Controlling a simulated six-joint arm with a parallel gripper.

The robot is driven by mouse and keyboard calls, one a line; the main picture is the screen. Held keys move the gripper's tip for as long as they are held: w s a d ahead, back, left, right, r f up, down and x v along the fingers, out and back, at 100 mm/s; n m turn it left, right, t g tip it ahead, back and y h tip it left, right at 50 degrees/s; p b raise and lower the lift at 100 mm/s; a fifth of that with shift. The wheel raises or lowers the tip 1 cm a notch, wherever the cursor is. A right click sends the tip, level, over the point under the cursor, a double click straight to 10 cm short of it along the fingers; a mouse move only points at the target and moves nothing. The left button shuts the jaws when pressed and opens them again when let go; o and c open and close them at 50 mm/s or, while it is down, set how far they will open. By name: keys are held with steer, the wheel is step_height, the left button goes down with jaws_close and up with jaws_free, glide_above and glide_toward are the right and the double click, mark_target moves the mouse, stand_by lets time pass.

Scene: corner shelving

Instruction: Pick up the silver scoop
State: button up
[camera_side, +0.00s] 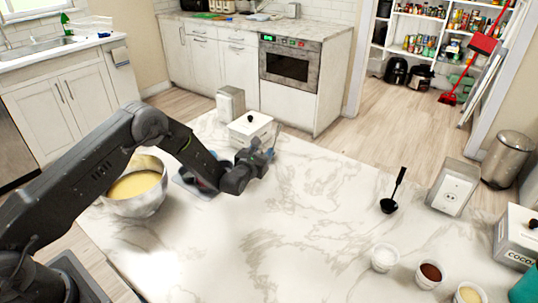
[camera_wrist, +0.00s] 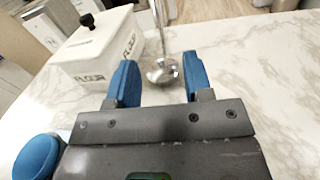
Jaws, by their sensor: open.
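The silver scoop (camera_wrist: 162,72) shows in the wrist view, with a shiny round bowl on the marble counter and a thin handle rising from it. It sits just beyond my gripper's blue fingertips, in line with the gap between them. I cannot tell from this view how far ahead it is. My gripper (camera_wrist: 159,72) is open, and nothing is held between its fingers. In the side view my gripper (camera_side: 262,153) is low over the far part of the counter, just in front of the white flour box (camera_side: 250,128). There it largely hides the scoop.
The flour box (camera_wrist: 95,48) stands close left of the scoop. A bowl of yellow batter (camera_side: 138,187) is beside my arm. The middle counter is clear.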

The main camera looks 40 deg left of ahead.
mark_target(276, 134)
steer(key=shift+w+a+f, duration=0.1)
steer(key=shift+w+a, duration=0.25)
steer(key=shift+w, duration=1.45)
steer(key=shift+w+a+r, duration=0.1)
steer(key=shift+w+a, duration=0.25)
steer(key=shift+w, duration=1.4)
steer(key=shift+w+a+f, duration=0.1)
steer(key=shift+w+a, duration=0.25)
steer(key=shift+w, duration=1.45)
steer(key=shift+c, duration=0.4)
jaws_close()
